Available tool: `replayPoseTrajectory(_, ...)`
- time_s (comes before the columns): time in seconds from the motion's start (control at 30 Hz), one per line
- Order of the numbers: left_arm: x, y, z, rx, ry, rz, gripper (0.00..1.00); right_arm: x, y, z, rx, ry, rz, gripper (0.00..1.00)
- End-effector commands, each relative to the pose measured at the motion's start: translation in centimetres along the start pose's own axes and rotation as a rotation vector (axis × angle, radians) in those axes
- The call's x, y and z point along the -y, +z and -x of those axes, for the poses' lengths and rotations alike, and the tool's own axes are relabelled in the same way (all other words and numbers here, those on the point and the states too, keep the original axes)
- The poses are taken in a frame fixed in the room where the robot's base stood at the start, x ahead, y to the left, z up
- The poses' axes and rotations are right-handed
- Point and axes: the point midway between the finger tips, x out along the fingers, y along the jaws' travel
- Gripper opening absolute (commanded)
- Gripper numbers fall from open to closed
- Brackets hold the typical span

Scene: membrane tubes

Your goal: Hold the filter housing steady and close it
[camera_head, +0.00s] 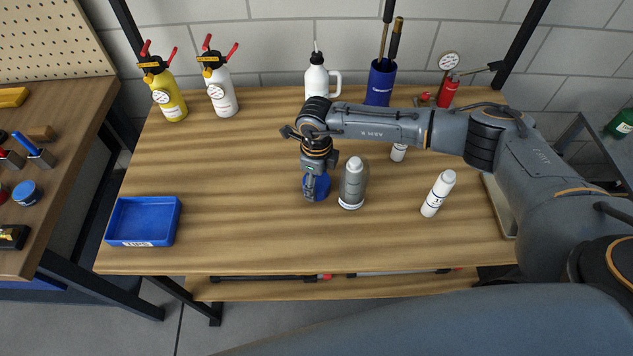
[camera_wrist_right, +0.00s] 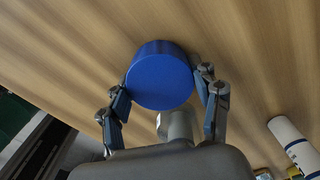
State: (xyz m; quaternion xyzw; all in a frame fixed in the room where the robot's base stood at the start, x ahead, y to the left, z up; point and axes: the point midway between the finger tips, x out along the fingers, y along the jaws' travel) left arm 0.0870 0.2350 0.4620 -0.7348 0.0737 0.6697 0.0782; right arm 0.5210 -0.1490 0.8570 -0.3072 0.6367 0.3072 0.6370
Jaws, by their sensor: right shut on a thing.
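A clear grey housing (camera_head: 352,187) with a white tube inside stands upright on the table, just right of my right gripper. My right gripper (camera_head: 311,185) points down and is shut on a blue round cap (camera_head: 321,189). In the right wrist view the blue cap (camera_wrist_right: 160,77) sits between the two fingers (camera_wrist_right: 165,100), its flat round face towards the camera. A grey rounded end, probably the housing (camera_wrist_right: 178,126), shows just below it. The cap is apart from the housing; I cannot tell whether it touches the table. My left gripper is not in view.
White tubes stand to the right (camera_head: 438,193) and behind, partly under my arm (camera_head: 398,153). An empty blue tray (camera_head: 110,226) is at the left. Spray bottles (camera_head: 170,98), a white jug (camera_head: 316,80) and a blue tool cup (camera_head: 379,84) line the back. The table's left-middle is clear.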

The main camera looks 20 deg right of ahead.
Motion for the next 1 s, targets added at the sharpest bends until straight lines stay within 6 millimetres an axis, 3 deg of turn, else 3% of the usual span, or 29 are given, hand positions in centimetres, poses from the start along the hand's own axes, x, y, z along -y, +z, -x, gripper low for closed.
replayPoseTrajectory(0.23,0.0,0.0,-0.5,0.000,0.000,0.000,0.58,0.1,0.1,1.1,0.002,-0.001,0.000,0.32)
replayPoseTrajectory(0.5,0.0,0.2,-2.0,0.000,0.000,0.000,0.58,0.1,0.1,6.3,0.003,-0.003,0.000,0.32)
replayPoseTrajectory(0.7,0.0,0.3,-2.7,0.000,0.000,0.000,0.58,0.0,0.0,9.2,0.002,-0.002,0.001,0.32)
replayPoseTrajectory(1.0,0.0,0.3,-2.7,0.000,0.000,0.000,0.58,0.0,0.0,10.0,-0.001,0.000,0.000,0.32)
